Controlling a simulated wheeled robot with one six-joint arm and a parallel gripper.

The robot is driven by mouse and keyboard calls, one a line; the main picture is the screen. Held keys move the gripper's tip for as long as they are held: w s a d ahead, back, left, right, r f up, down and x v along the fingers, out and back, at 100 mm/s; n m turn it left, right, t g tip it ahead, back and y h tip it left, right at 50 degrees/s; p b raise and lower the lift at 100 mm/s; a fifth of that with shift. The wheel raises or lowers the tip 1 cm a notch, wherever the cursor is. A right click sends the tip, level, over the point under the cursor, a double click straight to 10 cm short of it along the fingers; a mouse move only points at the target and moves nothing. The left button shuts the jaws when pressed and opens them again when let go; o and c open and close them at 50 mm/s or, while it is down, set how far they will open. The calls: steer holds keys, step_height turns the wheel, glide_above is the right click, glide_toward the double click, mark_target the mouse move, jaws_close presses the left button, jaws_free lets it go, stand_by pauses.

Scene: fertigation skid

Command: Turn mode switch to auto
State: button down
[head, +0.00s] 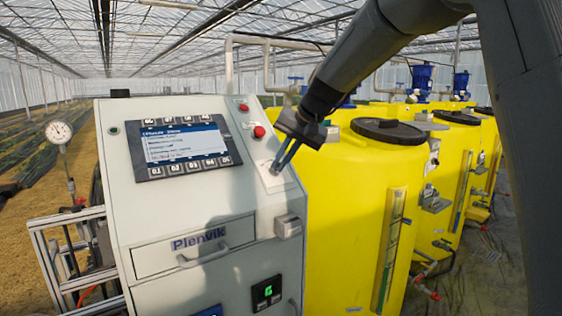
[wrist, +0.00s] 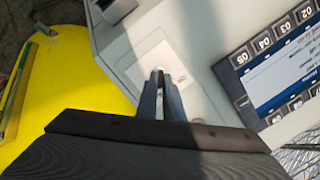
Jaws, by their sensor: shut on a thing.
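My gripper (head: 281,166) is at the sloped face of the light grey control cabinet (head: 120,190), to the right of the display. Its fingertips reach a pale plate (head: 267,180), which also shows in the wrist view (wrist: 181,75). In the wrist view my gripper (wrist: 161,75) is shut on a small light-coloured part, the mode switch (wrist: 160,66), standing up from this plate. The fingers hide most of the switch, so its pointing direction and any position labels cannot be read.
A display with buttons (head: 183,146) is left of my gripper. A red button (head: 259,132) sits above the plate. A grey box (head: 288,226) juts out below it. A yellow tank (head: 345,190) stands close on the right. A drawer handle (head: 205,256) sticks out lower down.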

stand_by(0.4)
steer(key=c, duration=1.9)
jaws_free()
steer(key=shift+r, duration=0.1)
steer(key=b+v, duration=0.2)
steer(key=v, duration=0.5)
steer(key=shift+d+r, duration=0.15)
steer(key=shift+r, duration=0.1)
steer(key=shift+s, duration=0.1)
